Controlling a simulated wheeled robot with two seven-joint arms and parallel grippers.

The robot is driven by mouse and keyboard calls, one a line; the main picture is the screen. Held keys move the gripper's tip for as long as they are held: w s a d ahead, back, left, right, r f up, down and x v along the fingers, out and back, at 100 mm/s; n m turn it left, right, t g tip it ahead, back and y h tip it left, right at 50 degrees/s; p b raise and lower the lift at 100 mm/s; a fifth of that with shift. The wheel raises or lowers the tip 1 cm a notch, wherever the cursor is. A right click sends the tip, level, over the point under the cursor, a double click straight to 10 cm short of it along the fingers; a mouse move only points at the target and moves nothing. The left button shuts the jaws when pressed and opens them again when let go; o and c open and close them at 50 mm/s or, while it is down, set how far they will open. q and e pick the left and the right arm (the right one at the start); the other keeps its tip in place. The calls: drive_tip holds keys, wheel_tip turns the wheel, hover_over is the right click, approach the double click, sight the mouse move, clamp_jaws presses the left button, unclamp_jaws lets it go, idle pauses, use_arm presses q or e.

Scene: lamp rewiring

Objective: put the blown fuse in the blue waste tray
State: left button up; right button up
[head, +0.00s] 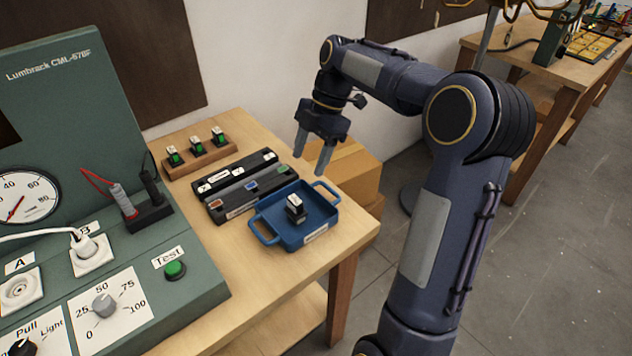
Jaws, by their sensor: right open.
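The blue waste tray (269,239) sits near the right end of the wooden bench. A small dark fuse with a white top (295,204) stands in the tray, apart from any gripper. My right gripper (310,168) is open and empty, pointing down above and behind the tray. My left gripper is not in view.
A wooden rack (205,161) with several green-and-white fuses stands at the back. Dark fuse holders (235,171) lie left of the tray. A green test panel (200,272) fills the left. Cardboard boxes (351,169) stand beyond the bench's right edge.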

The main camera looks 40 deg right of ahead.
drive_tip(key=s+a+r+m+t, duration=0.1)
drive_tip(key=s+a+m+t, duration=0.15)
drive_tip(key=s+m, duration=0.3)
drive_tip(key=s+a+r+m+t, duration=0.1)
drive_tip(key=s+a+r+m, duration=0.1)
drive_tip(key=s+a+m, duration=0.35)
drive_tip(key=s+a+f+m+t, duration=0.2)
drive_tip(key=s+a+f+m, duration=0.1)
drive_tip(key=s+f+m, duration=0.4)
drive_tip(key=s+m, duration=0.2)
drive_tip(key=s, duration=0.2)
drive_tip(key=shift+s+a+m+h, duration=0.3)
drive_tip(key=shift+s+a+h, duration=0.05)
drive_tip(key=shift+a+h, duration=0.05)
